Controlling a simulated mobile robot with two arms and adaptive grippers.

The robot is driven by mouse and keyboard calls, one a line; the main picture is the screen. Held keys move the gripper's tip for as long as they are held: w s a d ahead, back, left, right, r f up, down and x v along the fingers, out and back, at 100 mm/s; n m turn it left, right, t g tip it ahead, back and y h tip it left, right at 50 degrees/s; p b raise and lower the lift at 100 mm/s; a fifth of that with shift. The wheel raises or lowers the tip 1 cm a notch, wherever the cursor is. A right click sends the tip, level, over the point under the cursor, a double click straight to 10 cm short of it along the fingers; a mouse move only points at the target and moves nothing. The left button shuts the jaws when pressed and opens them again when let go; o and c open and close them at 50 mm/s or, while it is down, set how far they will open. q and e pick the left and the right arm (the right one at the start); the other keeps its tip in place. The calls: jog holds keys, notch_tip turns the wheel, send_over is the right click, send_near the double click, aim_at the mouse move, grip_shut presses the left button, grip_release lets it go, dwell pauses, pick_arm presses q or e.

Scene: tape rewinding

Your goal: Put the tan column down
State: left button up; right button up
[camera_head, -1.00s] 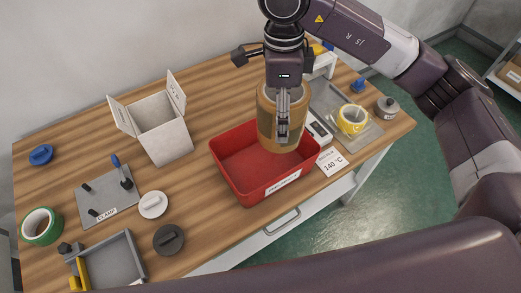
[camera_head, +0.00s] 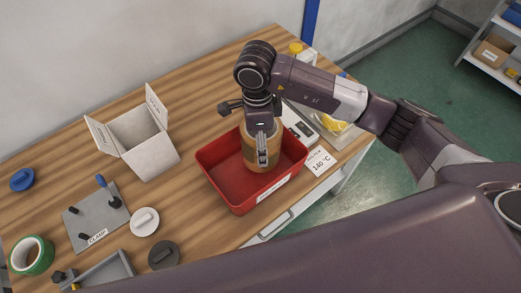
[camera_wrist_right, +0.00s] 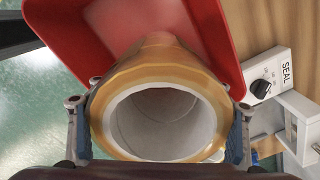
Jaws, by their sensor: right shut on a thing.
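The tan column (camera_head: 262,153) is a hollow cylinder, upright in the right part of the red bin (camera_head: 222,186). Its base is down inside the bin walls; I cannot tell whether it touches the floor. My right gripper (camera_head: 262,160) comes from above and is shut on the column. In the right wrist view the column (camera_wrist_right: 113,79) shows its pale inner wall, with a gripper finger on each side, and the red bin (camera_wrist_right: 222,45) lies beyond it. My left gripper is not in view.
An open white box (camera_head: 150,150) stands left of the bin. A clamp plate (camera_head: 85,225), a white disc (camera_head: 144,222), a dark disc (camera_head: 164,254) and green tape (camera_head: 30,256) lie at the left. A 140 °C card (camera_head: 320,163) and a seal switch box (camera_wrist_right: 265,82) are at the right.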

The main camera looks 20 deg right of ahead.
notch_tip(320, 180, down, 5)
jog(key=shift+f+p, duration=0.15)
jog(key=shift+p, duration=0.45)
jog(key=shift+f, duration=0.35)
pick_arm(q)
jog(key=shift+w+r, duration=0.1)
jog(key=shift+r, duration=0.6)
pick_arm(e)
jog(key=shift+f, duration=0.15)
jog(key=o, duration=2)
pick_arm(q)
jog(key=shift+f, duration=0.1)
pick_arm(e)
jog(key=shift+s, duration=0.1)
